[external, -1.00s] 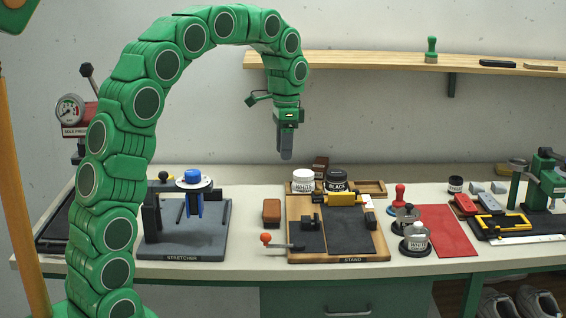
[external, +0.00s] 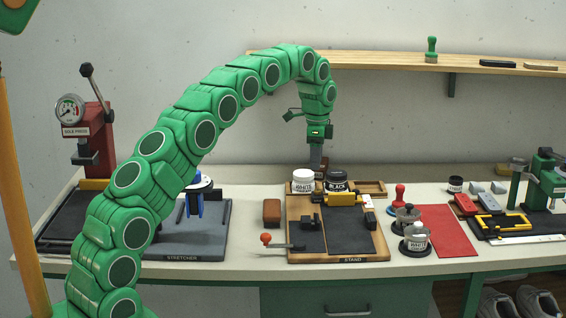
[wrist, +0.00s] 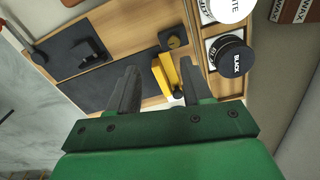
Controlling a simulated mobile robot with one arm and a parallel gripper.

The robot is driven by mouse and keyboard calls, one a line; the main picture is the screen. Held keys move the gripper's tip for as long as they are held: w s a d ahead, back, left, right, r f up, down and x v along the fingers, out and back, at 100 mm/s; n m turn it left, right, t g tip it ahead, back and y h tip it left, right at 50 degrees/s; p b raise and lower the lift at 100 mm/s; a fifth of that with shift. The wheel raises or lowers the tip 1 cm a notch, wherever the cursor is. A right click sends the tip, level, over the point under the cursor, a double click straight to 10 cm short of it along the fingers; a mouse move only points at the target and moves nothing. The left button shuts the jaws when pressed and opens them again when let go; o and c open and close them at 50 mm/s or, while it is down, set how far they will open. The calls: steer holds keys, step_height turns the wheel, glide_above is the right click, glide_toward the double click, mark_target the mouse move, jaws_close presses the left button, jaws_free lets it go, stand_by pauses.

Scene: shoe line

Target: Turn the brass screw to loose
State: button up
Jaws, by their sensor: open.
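My gripper (external: 316,160) hangs pointing down above the back of the wooden stand (external: 298,205). In the wrist view its two dark fingers (wrist: 158,82) are apart with nothing held between them. A yellow bar (wrist: 166,76) with a dark end shows beyond and between the fingers; in the external view the yellow bar (external: 341,200) lies across the stand's back. A small black block (wrist: 173,37) with a brass-coloured round spot stands beside it. I cannot tell for sure whether this spot is the brass screw, nor which way it is turned.
White (external: 303,181) and black (external: 338,180) jars stand at the stand's back edge, close to my gripper. A crank with an orange knob (external: 266,239) sticks out at the stand's left. A wooden shelf (external: 400,63) runs along the wall behind. A brown block (external: 272,212) lies left of the stand.

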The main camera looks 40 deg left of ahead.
mark_target(318, 190)
steer(key=shift+w+a+f+m, duration=0.15)
steer(key=shift+w+a+f, duration=0.1)
steer(key=shift+w+f, duration=0.3)
steer(key=shift+w+a+f+m, duration=0.15)
steer(key=shift+w+a+f, duration=0.05)
steer(key=shift+w+f, duration=0.3)
steer(key=shift+f, duration=3.8)
jaws_close()
